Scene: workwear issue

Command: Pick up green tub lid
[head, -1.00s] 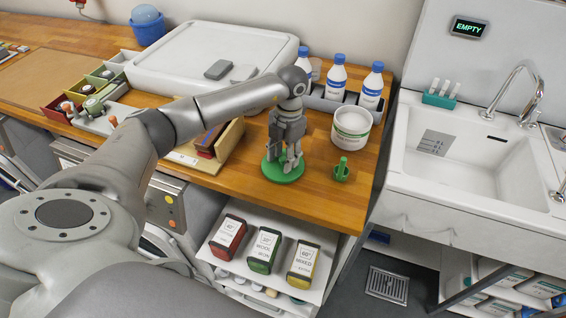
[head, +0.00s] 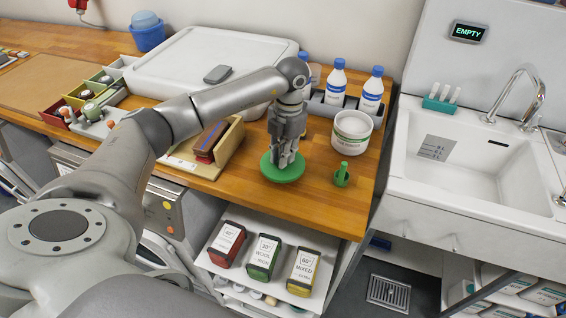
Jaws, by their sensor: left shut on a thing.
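The green tub lid (head: 283,176) is a round green disc at the front of the wooden counter. My left gripper (head: 287,162) points down over the middle of the lid and is shut on it; the fingertips hide the part that they grip. I cannot tell whether the lid is clear of the wood. The white tub (head: 352,133) with a green label stands open to the right of the lid. My right gripper is not in view.
A small green scoop-like item (head: 342,174) stands right of the lid. Blue-capped bottles (head: 336,83) stand in a grey rack behind. A wooden holder (head: 228,146) with brushes is to the left. The sink (head: 470,160) lies beyond a gap at the right.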

